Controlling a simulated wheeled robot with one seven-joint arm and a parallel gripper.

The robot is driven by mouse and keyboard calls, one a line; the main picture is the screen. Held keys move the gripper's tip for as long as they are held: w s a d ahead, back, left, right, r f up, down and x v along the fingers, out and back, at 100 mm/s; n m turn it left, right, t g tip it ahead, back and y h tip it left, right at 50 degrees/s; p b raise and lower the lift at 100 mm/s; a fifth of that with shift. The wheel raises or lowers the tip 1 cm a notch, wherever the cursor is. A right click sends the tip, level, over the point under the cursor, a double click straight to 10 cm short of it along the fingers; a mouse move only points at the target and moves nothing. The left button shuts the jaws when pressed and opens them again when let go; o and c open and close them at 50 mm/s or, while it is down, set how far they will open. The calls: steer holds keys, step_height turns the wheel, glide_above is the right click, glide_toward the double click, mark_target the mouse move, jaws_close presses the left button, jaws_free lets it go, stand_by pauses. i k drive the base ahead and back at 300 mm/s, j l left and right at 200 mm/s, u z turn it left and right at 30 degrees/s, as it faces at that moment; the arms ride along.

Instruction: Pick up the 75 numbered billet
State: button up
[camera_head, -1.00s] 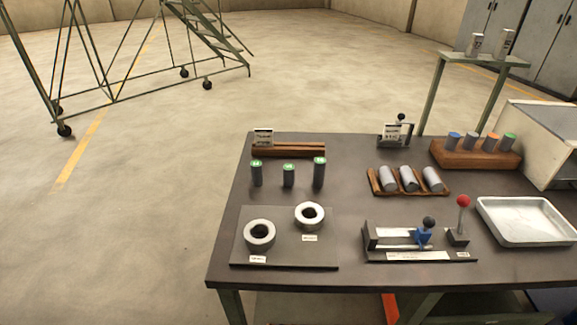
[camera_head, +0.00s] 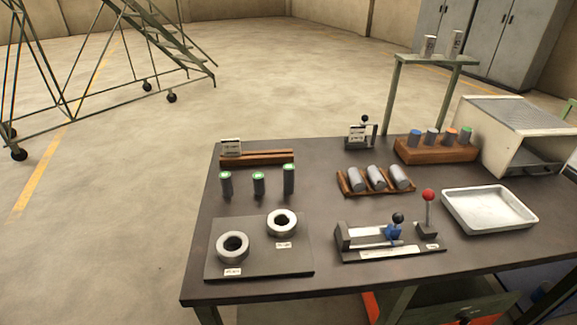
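Three dark upright billets with green tops stand on the table, a left one (camera_head: 226,186), a middle one (camera_head: 259,186) and a taller right one (camera_head: 289,180). Marks on their tops are too small to read. Three grey cylinders (camera_head: 376,177) lie tilted in a wooden rack (camera_head: 352,190). Two pale labelled cylinders, (camera_head: 429,46) and (camera_head: 455,43), stand on a raised green stand (camera_head: 436,59). I cannot tell which billet is numbered 75. My gripper is not in view.
The dark table (camera_head: 330,215) holds a plate (camera_head: 218,262) with two rings, a slide fixture (camera_head: 380,240), a red-knobbed lever (camera_head: 428,205), a white tray (camera_head: 490,212) and a furnace-like box (camera_head: 520,130). A wheeled staircase (camera_head: 150,40) stands back left. Floor left of the table is clear.

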mark_target(226, 182)
steer(key=i+j+u, duration=0.1)
steer(key=i+j, duration=0.15)
steer(key=j, duration=0.3)
steer(key=i+j+u, duration=0.1)
steer(key=i+j, duration=0.2)
steer(key=j, duration=0.25)
steer(key=i+j, duration=0.3)
steer(key=j, duration=0.2)
steer(key=i+j+u, duration=0.15)
steer(key=i+j, duration=0.15)
steer(key=j, duration=0.2)
steer(key=i+j+u, duration=0.1)
steer(key=i+j, duration=0.2)
steer(key=j, duration=0.2)
